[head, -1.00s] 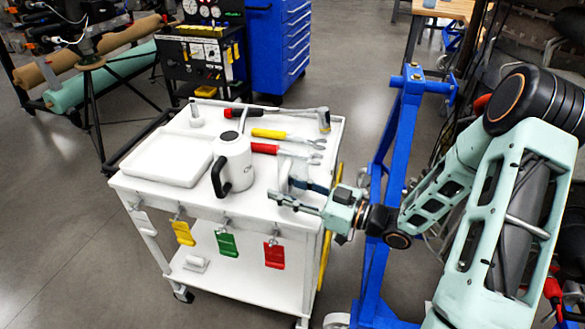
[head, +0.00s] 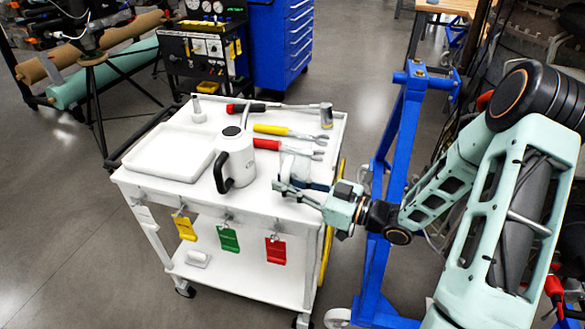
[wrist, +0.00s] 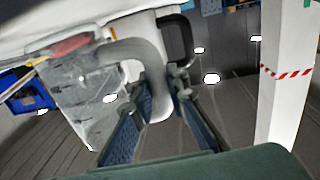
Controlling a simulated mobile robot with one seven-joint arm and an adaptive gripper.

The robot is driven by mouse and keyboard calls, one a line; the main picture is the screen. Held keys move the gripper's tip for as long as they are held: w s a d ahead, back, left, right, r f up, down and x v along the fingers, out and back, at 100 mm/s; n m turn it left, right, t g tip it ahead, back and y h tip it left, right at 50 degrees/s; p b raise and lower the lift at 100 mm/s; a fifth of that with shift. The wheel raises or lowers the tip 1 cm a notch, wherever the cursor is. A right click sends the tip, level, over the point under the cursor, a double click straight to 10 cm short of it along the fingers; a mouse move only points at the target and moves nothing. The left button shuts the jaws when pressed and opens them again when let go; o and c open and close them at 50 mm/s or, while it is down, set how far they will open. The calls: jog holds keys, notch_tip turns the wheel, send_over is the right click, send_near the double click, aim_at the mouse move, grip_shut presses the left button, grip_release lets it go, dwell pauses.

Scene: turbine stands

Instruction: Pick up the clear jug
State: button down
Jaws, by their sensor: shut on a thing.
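The clear jug (head: 296,163) is at the right front part of the white cart top, see-through and hard to make out. My gripper (head: 283,187) reaches it from the right, in front of it. In the wrist view, the jug's see-through body (wrist: 85,95) is at the left, with its thick curved handle at the centre. My gripper (wrist: 155,100) is shut on that handle, one finger on each side. I cannot tell whether the jug's base touches the cart.
A white pot (head: 238,160) with a black handle stands close left of the jug. Red and yellow wrenches and a hammer (head: 285,107) lie behind. A white tray (head: 170,153) is at the left. A blue frame (head: 390,170) stands close to my arm at right.

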aim_at(285, 176)
jog(key=shift+r, duration=0.15)
jog(key=shift+r, duration=0.6)
jog(key=r, duration=0.2)
jog(key=shift+s+r+p, duration=0.3)
jog(key=shift+r+p, duration=0.05)
jog(key=shift+p, duration=0.05)
jog(key=s+a+r+p, duration=0.3)
jog(key=s+r+p, duration=0.6)
jog(key=s+p, duration=0.4)
jog(key=p, duration=0.4)
jog(key=shift+a, duration=0.25)
jog(key=shift+f, duration=0.1)
